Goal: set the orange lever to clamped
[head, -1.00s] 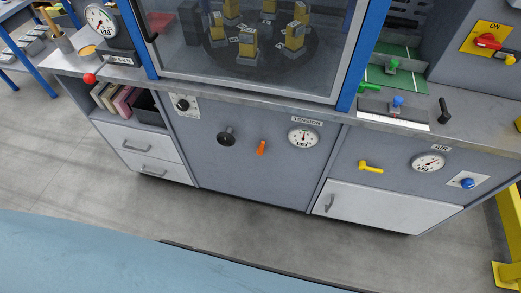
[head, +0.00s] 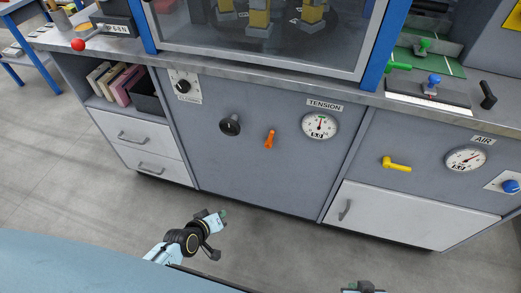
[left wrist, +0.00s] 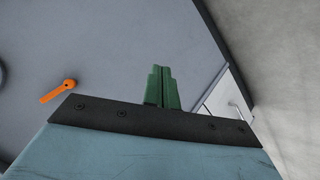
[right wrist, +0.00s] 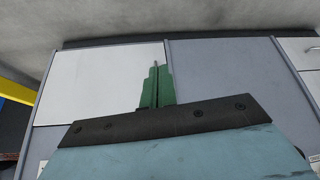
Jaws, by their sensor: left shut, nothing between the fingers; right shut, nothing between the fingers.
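The orange lever (head: 269,140) is on the grey front panel, between a black knob and the TENSION gauge (head: 319,126). Its handle hangs downward, slightly left, from its pivot. It also shows in the left wrist view (left wrist: 58,92), left of the fingers. No clamped marking is readable. My left gripper (head: 222,214) is shut and empty, below the lever and to its left, apart from it; its green fingertips also show in the left wrist view (left wrist: 161,70). My right gripper (head: 365,287) shows only partly at the bottom edge; in the right wrist view its fingers (right wrist: 155,70) are shut and empty.
A black knob (head: 230,125) is left of the lever. A yellow lever (head: 396,164) and the AIR gauge (head: 466,160) are to the right. The counter edge (head: 260,87) runs above the panel. The floor before the panel is clear.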

